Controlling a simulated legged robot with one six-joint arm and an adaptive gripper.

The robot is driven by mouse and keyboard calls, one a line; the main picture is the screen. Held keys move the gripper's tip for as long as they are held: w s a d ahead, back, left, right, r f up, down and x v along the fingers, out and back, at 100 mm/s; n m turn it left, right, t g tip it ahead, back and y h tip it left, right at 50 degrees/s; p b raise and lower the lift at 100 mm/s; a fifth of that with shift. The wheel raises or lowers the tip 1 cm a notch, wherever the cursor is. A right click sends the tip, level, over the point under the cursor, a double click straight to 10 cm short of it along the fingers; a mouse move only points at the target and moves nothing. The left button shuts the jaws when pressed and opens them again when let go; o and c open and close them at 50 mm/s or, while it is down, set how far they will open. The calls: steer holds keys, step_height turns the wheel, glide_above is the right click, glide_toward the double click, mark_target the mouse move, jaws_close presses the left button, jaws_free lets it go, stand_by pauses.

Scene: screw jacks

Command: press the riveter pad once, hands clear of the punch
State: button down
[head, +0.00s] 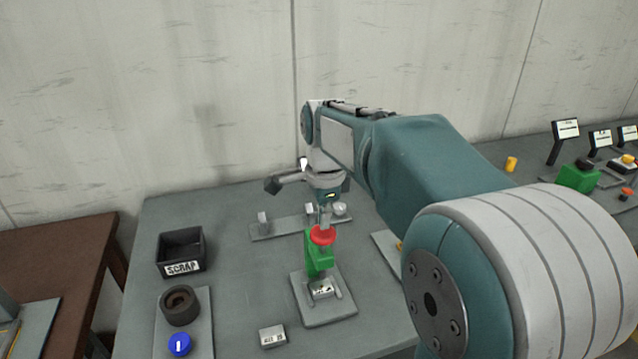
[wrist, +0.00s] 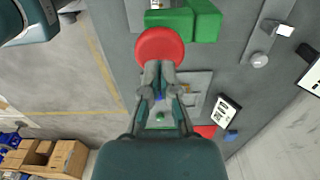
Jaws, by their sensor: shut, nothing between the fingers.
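The riveter has a green body (head: 317,262) on a grey base plate (head: 322,315), with a round red pad (head: 322,236) on top. The red pad also shows in the wrist view (wrist: 160,48), with green blocks (wrist: 205,20) beyond it. My gripper (head: 325,218) points down just over the pad. In the wrist view the gripper's fingers (wrist: 160,68) are together and empty, their tips overlapping the pad's near edge. I cannot tell whether they touch it. A small marked piece (head: 322,289) lies low at the front of the riveter, apart from my fingers.
A black scrap bin (head: 181,251), a dark ring (head: 180,305) and a blue knob (head: 179,344) stand at the left. A small label block (head: 272,336) lies in front. A grey fixture bar (head: 275,226) lies behind. My arm hides much of the right side.

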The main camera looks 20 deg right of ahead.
steer(key=r, duration=0.4)
steer(key=shift+a, duration=0.3)
steer(key=shift+r, duration=2.5)
steer(key=s+f+n+t, duration=0.3)
steer(key=s+n, duration=0.6)
steer(key=s, duration=0.2)
steer(key=s+f+n+t, duration=0.2)
steer(key=s+f+n, duration=0.5)
steer(key=s+n, duration=0.2)
steer(key=shift+s+a+f, duration=0.15)
steer(key=shift+s+a, duration=0.05)
steer(key=shift+a, duration=0.2)
